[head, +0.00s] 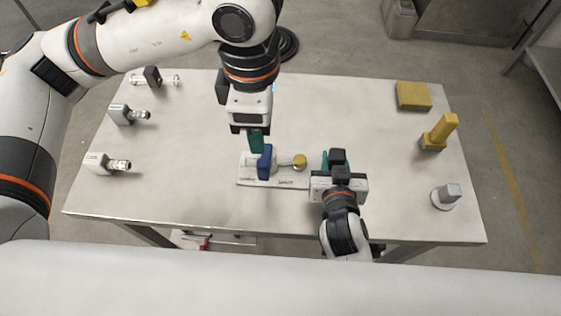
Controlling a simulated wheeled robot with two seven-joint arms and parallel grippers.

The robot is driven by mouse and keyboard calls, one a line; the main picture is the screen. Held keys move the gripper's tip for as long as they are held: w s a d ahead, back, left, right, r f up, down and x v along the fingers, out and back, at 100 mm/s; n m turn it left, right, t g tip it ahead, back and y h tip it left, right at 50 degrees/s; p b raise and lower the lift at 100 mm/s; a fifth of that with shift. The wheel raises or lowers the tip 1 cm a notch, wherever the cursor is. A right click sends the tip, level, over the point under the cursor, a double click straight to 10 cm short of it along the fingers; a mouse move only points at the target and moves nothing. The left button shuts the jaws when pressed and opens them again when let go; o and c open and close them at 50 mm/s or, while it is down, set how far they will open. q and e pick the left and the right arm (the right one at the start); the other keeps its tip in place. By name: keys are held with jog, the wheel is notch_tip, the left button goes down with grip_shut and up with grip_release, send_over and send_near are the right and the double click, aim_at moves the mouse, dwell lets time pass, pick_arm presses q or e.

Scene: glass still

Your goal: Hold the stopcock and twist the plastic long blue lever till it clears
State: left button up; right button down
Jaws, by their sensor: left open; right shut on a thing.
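The stopcock (284,161) is a small pale glass fitting with a yellowish round part (299,162), on a white base plate (282,183) at the middle of the table. Its long blue lever (265,161) stands up at the left part of the plate. My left gripper (257,146) is open, pointing down just above and behind the blue lever; whether it touches the lever I cannot tell. My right gripper (327,162) is shut on the stopcock's right end; its own body hides most of that grip.
Several metal and glass fittings (120,113) line the table's left side. A yellow block (412,96), a yellow upright piece (441,132) and a grey knob-like piece (447,195) stand at the right. The steel table (190,185) is bare between these groups.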

pick_arm(q)
jog(key=m+g, duration=0.4)
jog(key=m, duration=1.4)
send_near(263, 159)
jog(key=x, duration=1.2)
jog(key=shift+s, duration=0.15)
grip_shut()
